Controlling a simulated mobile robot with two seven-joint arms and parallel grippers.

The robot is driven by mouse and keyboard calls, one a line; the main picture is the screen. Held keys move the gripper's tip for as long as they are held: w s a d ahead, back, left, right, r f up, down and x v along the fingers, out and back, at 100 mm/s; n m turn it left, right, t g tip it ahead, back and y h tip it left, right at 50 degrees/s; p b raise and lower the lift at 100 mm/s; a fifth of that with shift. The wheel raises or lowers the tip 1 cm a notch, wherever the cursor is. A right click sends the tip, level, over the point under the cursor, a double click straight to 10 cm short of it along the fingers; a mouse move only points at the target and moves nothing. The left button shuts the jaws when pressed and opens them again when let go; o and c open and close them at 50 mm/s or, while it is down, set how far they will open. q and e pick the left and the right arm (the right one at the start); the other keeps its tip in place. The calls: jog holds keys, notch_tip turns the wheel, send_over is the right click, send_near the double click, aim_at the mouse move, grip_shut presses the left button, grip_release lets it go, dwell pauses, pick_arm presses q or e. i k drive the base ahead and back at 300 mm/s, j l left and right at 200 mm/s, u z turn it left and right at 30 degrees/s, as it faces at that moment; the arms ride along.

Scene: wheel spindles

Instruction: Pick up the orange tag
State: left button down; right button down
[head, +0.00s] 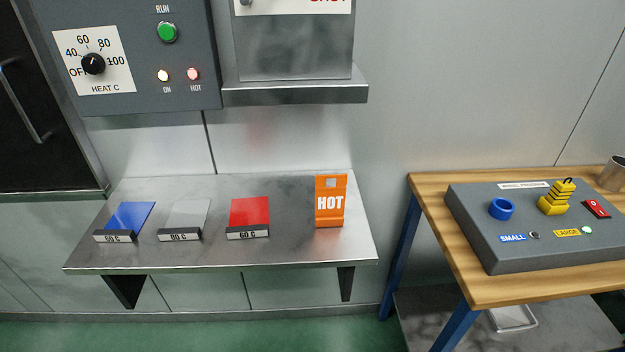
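The orange tag (330,203) stands upright near the right end of a metal shelf (290,256).
Blue (130,215), grey (189,214) and red (249,211) plates with temperature labels lie left of the tag. A metal ledge (295,93) juts out above the shelf. A wooden table (490,295) at right holds a grey box (480,235) with coloured parts.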

aim_at(329, 201)
jog(key=k+l+u, duration=0.1)
jog(key=u, duration=0.3)
jog(key=k+l+u, duration=0.15)
jog(key=l+u, duration=0.15)
jog(key=u, duration=0.15)
jog(key=k+l+u, duration=0.1)
jog(key=u, duration=0.3)
